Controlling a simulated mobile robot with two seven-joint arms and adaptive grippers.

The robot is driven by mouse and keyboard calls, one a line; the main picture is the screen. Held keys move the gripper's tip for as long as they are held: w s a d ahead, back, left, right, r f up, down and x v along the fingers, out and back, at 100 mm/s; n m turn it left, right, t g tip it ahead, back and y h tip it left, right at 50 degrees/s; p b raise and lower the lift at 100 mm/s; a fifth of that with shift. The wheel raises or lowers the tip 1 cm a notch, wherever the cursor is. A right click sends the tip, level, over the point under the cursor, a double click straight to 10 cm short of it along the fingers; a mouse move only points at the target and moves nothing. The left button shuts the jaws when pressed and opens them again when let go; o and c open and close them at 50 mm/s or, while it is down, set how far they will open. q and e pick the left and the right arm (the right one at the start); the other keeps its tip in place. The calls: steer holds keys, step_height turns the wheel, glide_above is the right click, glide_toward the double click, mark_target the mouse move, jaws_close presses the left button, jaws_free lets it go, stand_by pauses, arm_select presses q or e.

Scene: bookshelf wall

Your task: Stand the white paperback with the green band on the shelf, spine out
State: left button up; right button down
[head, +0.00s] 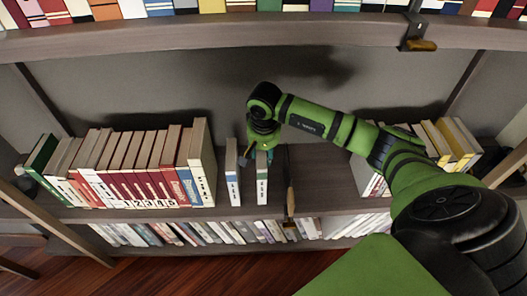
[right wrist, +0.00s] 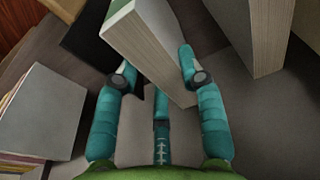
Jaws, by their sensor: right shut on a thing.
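The white paperback with the green band (head: 262,186) is upright on the middle shelf (head: 325,200), its spine facing out toward me. Its foot is level with that of the white book with a blue band (head: 232,180), which stands to its left with a narrow gap between. My right gripper (head: 262,152) is shut on the paperback from behind and above. In the right wrist view the teal fingers (right wrist: 155,78) lie on both sides of the paperback (right wrist: 140,42). Whether its foot bears fully on the shelf is hard to tell. My left gripper is not in view.
A dark upright piece with a wooden tip (head: 290,200) stands close right of the paperback. A row of books (head: 140,170) fills the left, and more books (head: 455,145) stand at right, partly behind my arm. The upper shelf (head: 200,35) hangs above. Bare shelf lies right of the dark piece.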

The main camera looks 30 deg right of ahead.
steer(key=shift+f, duration=0.2)
steer(key=c, duration=0.7)
jaws_free()
steer(key=r, duration=0.4)
steer(key=s+r, duration=0.1)
steer(key=r, duration=0.3)
steer(key=a+r, duration=0.1)
steer(key=r, duration=0.3)
steer(key=shift+s, duration=0.3)
